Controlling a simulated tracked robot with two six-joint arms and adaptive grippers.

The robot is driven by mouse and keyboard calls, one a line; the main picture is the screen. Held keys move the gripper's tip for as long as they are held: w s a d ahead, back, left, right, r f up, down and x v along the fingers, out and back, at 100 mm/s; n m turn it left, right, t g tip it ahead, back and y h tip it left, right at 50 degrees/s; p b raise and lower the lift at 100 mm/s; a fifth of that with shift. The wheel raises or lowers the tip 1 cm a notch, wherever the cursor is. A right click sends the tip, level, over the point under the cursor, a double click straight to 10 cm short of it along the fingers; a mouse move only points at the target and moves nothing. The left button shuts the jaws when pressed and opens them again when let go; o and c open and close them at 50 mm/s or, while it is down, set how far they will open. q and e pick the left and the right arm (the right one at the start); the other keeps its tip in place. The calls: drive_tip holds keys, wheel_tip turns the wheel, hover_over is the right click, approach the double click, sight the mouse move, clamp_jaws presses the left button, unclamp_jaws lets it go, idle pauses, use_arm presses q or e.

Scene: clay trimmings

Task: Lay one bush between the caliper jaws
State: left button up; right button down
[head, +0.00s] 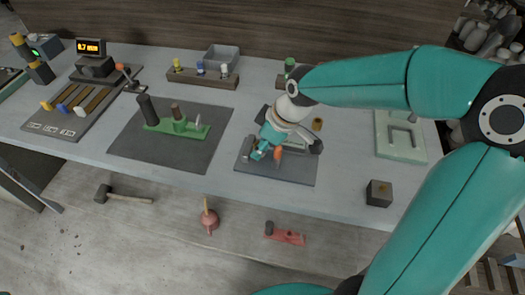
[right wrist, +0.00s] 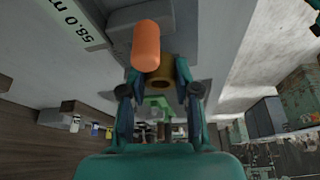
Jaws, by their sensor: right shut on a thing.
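My right gripper (head: 268,150) is low over the dark grey plate (head: 302,175) at the front middle of the bench. In the right wrist view its fingers (right wrist: 160,88) are shut on a brown-gold bush (right wrist: 161,72). A rounded orange piece (right wrist: 146,42) stands beside the bush and overlaps it in that view; it also shows by the fingers in the head view (head: 278,153). My left gripper is not in view.
A brass-coloured ring (head: 317,124) stands right of the gripper. A green fixture (head: 178,128) sits on a dark mat (head: 190,158) to the left. A dark block (head: 379,193) is near the front edge. A pale green plate (head: 400,145) lies at the right.

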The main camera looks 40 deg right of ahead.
wheel_tip(320, 180, down, 2)
drive_tip(key=shift+f, duration=0.15)
drive_tip(key=shift+f, duration=0.1)
drive_tip(key=c, duration=1.1)
unclamp_jaws()
drive_tip(key=shift+r, duration=0.3)
drive_tip(key=v, duration=1.1)
drive_tip(key=shift+s+d+r+p, duration=0.1)
drive_tip(key=shift+s+r+p, duration=0.1)
drive_tip(key=shift+r+p, duration=0.1)
